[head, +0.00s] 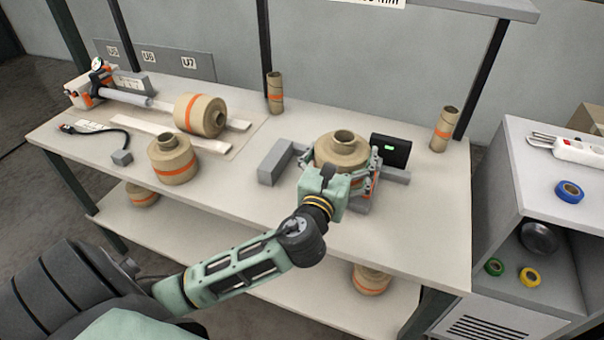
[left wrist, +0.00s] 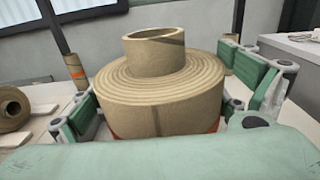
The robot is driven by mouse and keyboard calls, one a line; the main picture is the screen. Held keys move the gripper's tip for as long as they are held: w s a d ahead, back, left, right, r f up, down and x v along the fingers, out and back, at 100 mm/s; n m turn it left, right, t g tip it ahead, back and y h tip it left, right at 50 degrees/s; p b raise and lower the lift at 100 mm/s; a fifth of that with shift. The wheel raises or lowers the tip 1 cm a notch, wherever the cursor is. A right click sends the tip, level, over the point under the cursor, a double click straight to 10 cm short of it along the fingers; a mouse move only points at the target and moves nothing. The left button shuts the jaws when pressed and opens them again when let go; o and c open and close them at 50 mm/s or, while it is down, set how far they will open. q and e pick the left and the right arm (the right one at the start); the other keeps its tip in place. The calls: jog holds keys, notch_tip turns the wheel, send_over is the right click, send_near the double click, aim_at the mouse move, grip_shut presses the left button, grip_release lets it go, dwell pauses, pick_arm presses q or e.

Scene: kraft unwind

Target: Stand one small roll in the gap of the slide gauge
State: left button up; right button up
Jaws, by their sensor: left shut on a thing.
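My left gripper (head: 340,172) is shut around a squat tan kraft roll (head: 341,148) with a protruding core and an orange band. The roll is upright and fills the middle of the left wrist view (left wrist: 160,90), with green finger pads on both sides. The slide gauge shows as a grey block (head: 275,162) left of the roll, and a black display with a green readout (head: 391,149) and grey bar at its right. The roll is between these parts in the picture. Its underside is hidden, so I cannot tell whether it rests on anything. My right gripper is not in view.
Another squat roll (head: 173,160) stands on the table (head: 240,185) at left; one lies on its side (head: 201,116) behind it. Slim tan tubes stand at the back (head: 275,93) and right (head: 445,129). A grey cabinet (head: 540,180) with tape rolls stands right.

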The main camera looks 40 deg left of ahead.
pick_arm(q)
jog(key=a+f, duration=0.1)
jog(key=w+a, duration=0.1)
jog(key=a, duration=0.1)
jog(key=w+a+f, duration=0.1)
jog(key=shift+a+f, duration=0.25)
jog(key=shift+f, duration=0.1)
jog(key=w+a+f, duration=0.1)
jog(key=a+f, duration=0.1)
jog(key=a, duration=0.1)
jog(key=w+a+f, duration=0.1)
jog(key=a, duration=0.1)
jog(key=shift+w+f+b, duration=0.2)
jog(key=shift+w+b, duration=0.1)
jog(key=shift+b, duration=0.05)
jog(key=shift+w+a+f+b, duration=0.1)
jog(key=shift+f+b, duration=0.1)
jog(key=shift+f, duration=0.5)
jog(key=shift+a+f+b, duration=0.15)
jog(key=shift+f+b, duration=0.1)
jog(key=shift+f, duration=0.5)
jog(key=shift+w+a+f+b, duration=0.1)
jog(key=shift+f+b, duration=0.1)
jog(key=shift+f, duration=0.5)
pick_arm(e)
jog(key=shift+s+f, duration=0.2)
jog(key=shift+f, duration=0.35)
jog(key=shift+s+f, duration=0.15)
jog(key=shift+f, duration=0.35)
